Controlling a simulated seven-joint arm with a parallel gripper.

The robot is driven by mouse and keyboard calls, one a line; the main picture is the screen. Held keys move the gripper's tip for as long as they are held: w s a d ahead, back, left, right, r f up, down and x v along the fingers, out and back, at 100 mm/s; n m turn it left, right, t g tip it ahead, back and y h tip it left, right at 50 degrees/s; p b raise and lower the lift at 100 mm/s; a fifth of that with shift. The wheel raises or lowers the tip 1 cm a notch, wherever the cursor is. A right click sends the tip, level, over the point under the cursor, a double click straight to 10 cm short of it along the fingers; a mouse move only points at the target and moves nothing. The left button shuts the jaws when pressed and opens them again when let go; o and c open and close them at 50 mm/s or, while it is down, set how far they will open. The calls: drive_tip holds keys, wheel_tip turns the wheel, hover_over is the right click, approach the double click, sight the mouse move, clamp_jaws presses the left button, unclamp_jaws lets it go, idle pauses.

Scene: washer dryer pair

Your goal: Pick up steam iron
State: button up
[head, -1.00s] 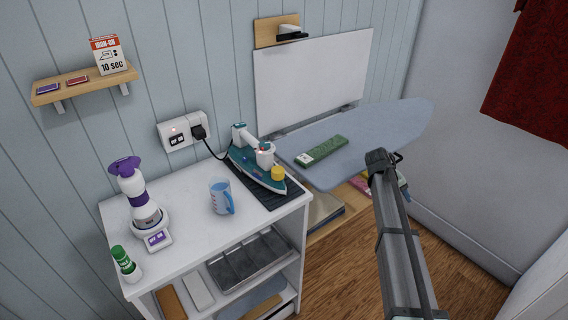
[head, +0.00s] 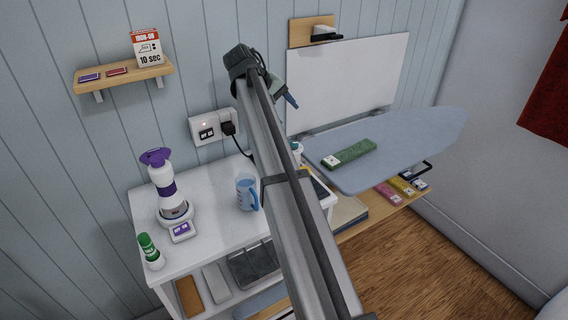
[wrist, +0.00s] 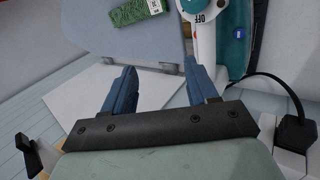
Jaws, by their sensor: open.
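The steam iron is mostly hidden behind my arm in the head view; only a small white and teal bit (head: 297,149) shows beside the arm. In the wrist view the iron (wrist: 236,48), teal and white with a dial marked OFF, is at the upper right, close beside the right finger in the picture. My gripper (wrist: 160,82) has two blue fingers spread apart with nothing between them. In the head view my gripper (head: 285,92) is up in front of the white wall panel, past the iron. I cannot tell whether a finger touches the iron.
A plug and cord (head: 229,129) are at the wall socket.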

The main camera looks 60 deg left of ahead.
drive_tip(key=s+a, duration=0.2)
drive_tip(key=s, duration=0.6)
drive_tip(key=shift+n, duration=0.4)
drive_tip(key=x, duration=0.8)
drive_tip(key=shift+f, duration=0.5)
drive_tip(key=shift+x, duration=2.6)
drive_tip(key=shift+d, duration=0.15)
drive_tip(key=shift+r, duration=0.1)
drive_tip(key=c, duration=1)
clamp_jaws()
drive_tip(key=shift+r, duration=0.1)
